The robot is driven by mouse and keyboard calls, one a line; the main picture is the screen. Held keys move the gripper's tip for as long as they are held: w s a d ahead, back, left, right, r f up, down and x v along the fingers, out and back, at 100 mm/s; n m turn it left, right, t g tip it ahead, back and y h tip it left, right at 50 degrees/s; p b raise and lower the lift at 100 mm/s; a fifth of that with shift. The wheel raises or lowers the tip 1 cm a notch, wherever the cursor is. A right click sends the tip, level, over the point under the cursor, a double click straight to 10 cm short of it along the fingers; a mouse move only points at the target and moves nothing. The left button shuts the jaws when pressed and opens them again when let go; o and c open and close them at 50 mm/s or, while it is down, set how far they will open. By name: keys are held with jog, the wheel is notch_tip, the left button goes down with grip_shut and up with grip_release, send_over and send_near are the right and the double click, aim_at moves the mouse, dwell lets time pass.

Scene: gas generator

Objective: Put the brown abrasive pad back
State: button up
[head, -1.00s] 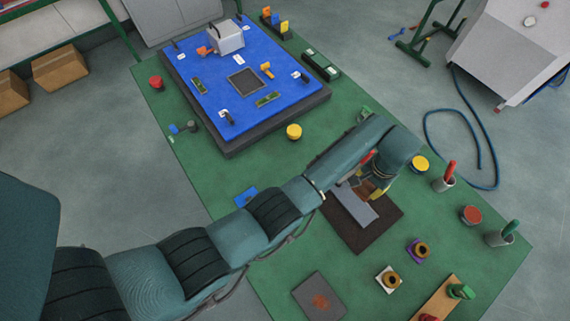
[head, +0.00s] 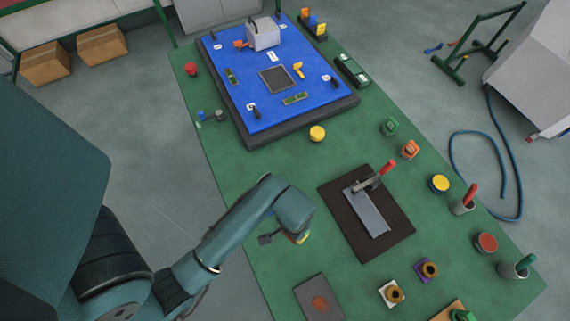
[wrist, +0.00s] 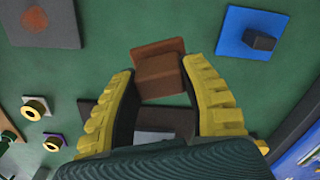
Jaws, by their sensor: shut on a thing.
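The brown abrasive pad (wrist: 158,68) is a small brown block in the wrist view, between the tips of my gripper's yellow fingers (wrist: 163,85). My gripper is shut on it. A grey square plate (head: 310,288) with a rust-brown patch lies in front of my gripper in the head view. It also shows at the top left of the wrist view (wrist: 65,37).
A clamp with a red handle and grey plate (head: 366,212) lies on the dark brown mat (head: 345,232). A blue square with a dark block (wrist: 240,20) is at the wrist view's upper right. Ring-shaped pieces (head: 392,293) stand right of the grey plate. Open green mat lies between.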

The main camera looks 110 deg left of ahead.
jog(key=f+b, duration=0.1)
jog(key=f, duration=0.2)
jog(key=s+d+f+b, duration=0.1)
jog(key=f, duration=0.3)
jog(key=s+f+b, duration=0.1)
jog(key=f, duration=0.3)
jog(key=shift+d+f, duration=0.15)
jog(key=shift+d, duration=0.25)
jog(key=shift+f, duration=0.1)
jog(key=o, duration=1.1)
jog(key=shift+c, duration=0.2)
notch_tip(320, 180, up, 12)
jog(key=p, duration=0.3)
